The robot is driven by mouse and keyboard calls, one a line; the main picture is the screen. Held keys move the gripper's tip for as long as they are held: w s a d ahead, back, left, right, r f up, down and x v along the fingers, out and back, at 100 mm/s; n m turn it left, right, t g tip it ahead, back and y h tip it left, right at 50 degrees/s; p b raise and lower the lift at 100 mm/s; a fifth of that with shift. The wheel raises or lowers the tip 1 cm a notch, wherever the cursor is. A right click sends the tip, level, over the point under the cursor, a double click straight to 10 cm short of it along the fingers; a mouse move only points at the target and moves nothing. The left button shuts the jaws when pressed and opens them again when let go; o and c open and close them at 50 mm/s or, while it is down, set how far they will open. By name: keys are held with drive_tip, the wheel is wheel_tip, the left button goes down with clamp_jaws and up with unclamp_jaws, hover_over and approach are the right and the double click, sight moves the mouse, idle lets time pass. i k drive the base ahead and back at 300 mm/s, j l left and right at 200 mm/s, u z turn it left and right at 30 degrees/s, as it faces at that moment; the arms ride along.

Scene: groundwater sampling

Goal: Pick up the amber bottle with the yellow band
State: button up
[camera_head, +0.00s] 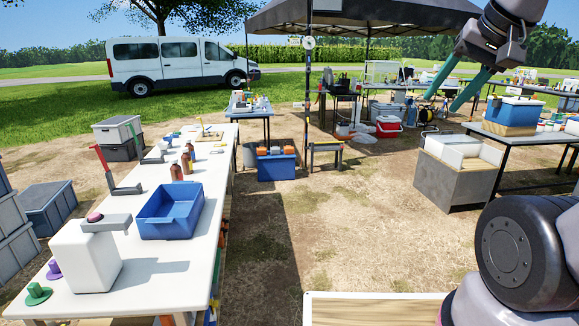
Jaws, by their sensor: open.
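Several small amber-brown bottles stand upright in a row on the long white table (150,262) at the left. The nearest bottle (176,172) is just behind the blue tray. A second bottle (186,163) and a third bottle (190,150) stand behind it. The bottles are too small for me to tell which has a yellow band. My gripper (442,103) shows at the upper right with two teal fingers spread apart and nothing between them. It is in the air, far to the right of the bottles.
A blue tray (170,212) and a white container (86,256) with a grey arm stand on the near part of the table. A red-handled grey stand (118,188) is left of the bottles. Bare ground is open right of the table. A grey crate (455,178) stands farther right.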

sight(186, 160)
drive_tip(key=i+l, duration=0.1)
drive_tip(key=i, duration=0.5)
drive_tip(key=i+u, duration=0.1)
drive_tip(key=i, duration=0.5)
drive_tip(key=i+u, duration=0.3)
drive_tip(key=u, duration=0.15)
drive_tip(key=i+l+u, duration=0.2)
drive_tip(key=u, duration=0.2)
drive_tip(key=i+l+u, duration=0.25)
drive_tip(key=u, duration=0.2)
drive_tip(key=i+l+u, duration=0.3)
drive_tip(key=u, duration=0.15)
drive_tip(key=i+l+u, duration=0.4)
drive_tip(key=l+u, duration=0.15)
drive_tip(key=i+l+u, duration=0.15)
drive_tip(key=l+u, duration=0.15)
drive_tip(key=l, duration=0.2)
